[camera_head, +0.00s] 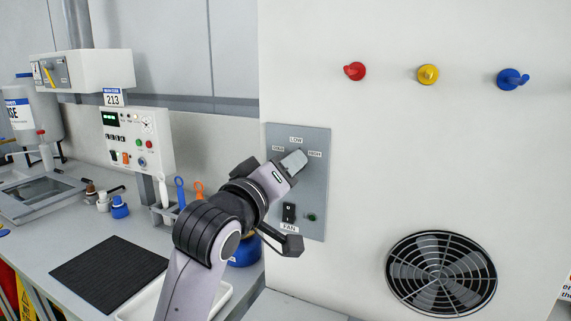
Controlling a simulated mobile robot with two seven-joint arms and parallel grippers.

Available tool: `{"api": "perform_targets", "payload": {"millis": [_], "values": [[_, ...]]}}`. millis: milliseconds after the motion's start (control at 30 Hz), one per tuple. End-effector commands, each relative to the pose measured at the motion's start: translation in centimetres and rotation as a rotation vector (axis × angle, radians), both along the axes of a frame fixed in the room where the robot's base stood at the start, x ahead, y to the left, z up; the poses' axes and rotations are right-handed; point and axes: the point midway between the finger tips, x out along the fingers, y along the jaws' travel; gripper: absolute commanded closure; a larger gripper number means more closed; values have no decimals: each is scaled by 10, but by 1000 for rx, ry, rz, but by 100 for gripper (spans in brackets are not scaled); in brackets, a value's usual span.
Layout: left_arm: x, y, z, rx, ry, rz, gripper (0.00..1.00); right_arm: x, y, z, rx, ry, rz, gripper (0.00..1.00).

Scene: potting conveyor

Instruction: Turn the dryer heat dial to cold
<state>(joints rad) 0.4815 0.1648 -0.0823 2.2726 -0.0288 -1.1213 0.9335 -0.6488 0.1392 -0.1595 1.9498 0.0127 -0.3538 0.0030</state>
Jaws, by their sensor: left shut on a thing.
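A grey control panel (318,198) is fixed to the left part of the large white cabinet's front. Its upper part carries the labels COLD on the left, LOW at the top and HIGH on the right. My left gripper (294,161) reaches up from below to the middle of these labels. It is shut on the heat dial, and its fingers hide nearly all of the dial, so I cannot tell where the dial points. My right gripper is not in view.
A black FAN switch (289,212) and a green button (312,217) sit lower on the panel. Red (355,71), yellow (428,74) and blue (512,79) knobs line the cabinet above a round fan grille (441,273). A bench with a black mat (108,272) stands left.

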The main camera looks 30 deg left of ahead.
Motion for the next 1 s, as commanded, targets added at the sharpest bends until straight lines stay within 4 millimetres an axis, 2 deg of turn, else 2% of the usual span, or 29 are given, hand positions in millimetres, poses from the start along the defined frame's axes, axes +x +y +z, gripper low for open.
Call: {"api": "perform_targets", "payload": {"millis": [667, 700, 767, 1000], "values": [[0, 1, 1, -64, -10, 3, 92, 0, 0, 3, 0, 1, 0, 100], [0, 1, 2, -64, -9, 2, 52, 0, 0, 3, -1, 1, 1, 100], [0, 1, 1, -63, -9, 2, 36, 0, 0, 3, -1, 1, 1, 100], [0, 0, 1, -62, -6, 1, 36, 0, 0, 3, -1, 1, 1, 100]]}}
